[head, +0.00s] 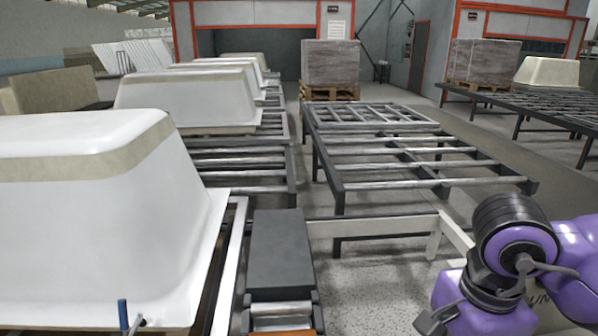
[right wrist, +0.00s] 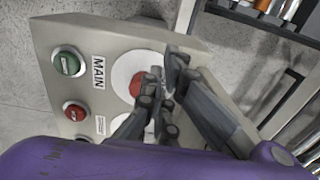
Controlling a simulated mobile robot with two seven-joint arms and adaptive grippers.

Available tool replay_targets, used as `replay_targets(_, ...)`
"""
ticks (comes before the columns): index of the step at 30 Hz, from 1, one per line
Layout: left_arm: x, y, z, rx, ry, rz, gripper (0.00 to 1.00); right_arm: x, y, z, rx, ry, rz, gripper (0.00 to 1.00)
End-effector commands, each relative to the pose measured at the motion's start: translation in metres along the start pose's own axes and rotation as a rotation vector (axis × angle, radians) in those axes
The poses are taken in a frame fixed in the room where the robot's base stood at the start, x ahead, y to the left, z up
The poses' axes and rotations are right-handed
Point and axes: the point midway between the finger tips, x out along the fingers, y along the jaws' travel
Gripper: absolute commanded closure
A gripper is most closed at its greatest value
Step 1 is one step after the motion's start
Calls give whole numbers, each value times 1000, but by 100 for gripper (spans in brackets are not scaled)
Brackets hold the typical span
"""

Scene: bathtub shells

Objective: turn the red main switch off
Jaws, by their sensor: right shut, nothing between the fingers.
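The red main switch (right wrist: 136,85) shows in the right wrist view on a round white plate, beside a label reading MAIN. It sits on a beige control panel (right wrist: 60,33). My right gripper (right wrist: 163,78) is shut and empty. Its fingertips are close in front of the red switch and cover part of it. I cannot tell whether they touch it. The switch's turn position is unclear. The panel does not show in the head view, where a purple arm of mine comes in at the lower right. My left gripper is not in view.
A green button (right wrist: 67,63) and a red button (right wrist: 75,111) sit on the same panel. In the head view, white tub shells (head: 85,230) line the left on roller frames. An empty roller table (head: 400,165) stands in the middle. Wrapped pallets (head: 330,62) stand behind.

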Motion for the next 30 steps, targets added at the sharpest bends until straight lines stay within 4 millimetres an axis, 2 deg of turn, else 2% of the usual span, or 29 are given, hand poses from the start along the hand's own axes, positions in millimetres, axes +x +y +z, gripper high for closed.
replay_targets(1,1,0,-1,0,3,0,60,7,6,1,-3,-2,23,100)
replay_targets(9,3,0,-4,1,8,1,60,8,9,2,-5,-4,33,100)
replay_targets(30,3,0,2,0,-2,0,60,4,8,-6,0,3,19,100)
